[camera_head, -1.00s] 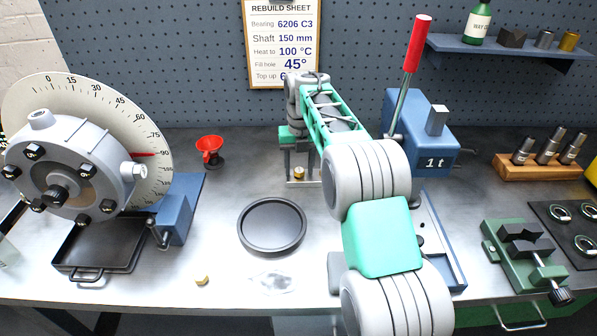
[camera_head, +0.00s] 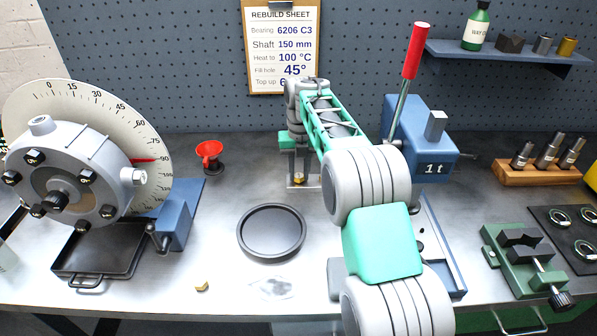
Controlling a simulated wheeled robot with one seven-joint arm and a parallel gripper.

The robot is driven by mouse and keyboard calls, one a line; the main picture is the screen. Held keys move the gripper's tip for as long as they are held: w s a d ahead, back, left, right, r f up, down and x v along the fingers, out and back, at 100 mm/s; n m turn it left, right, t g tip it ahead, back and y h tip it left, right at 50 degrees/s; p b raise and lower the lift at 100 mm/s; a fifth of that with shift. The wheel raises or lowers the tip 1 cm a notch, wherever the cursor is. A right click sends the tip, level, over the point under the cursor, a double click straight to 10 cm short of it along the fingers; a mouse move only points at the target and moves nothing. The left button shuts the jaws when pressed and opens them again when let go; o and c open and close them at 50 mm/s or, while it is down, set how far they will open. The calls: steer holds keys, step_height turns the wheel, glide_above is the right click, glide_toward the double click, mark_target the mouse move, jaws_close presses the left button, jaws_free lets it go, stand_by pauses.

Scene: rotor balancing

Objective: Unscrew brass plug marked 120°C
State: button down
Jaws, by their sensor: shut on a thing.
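My gripper (camera_head: 298,176) points down at the back middle of the bench, below the green and grey arm. Its fingers are shut on a small brass piece (camera_head: 298,181), which is mostly hidden between them. The piece is at a small pale plate (camera_head: 312,184) on the bench. I cannot read any 120°C marking on it, and whether it is threaded into something is too small to tell. Another small brass piece (camera_head: 202,286) lies loose near the front edge of the bench, left of middle.
A grey rotor housing with a dial (camera_head: 137,120) stands at left over a black tray (camera_head: 85,273). A red funnel (camera_head: 209,150), a round black dish (camera_head: 271,232) and a clear bag (camera_head: 271,287) lie between. A blue press (camera_head: 420,130) with a red lever stands close right of my gripper.

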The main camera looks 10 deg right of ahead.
steer(key=f+b, duration=0.1)
steer(key=b, duration=0.3)
steer(key=shift+w+a+f+n, duration=0.1)
steer(key=shift+f+n, duration=0.1)
steer(key=shift+n, duration=0.2)
steer(key=shift+r+p, duration=3.25)
steer(key=shift+r, duration=1.1)
steer(key=shift+f, duration=0.1)
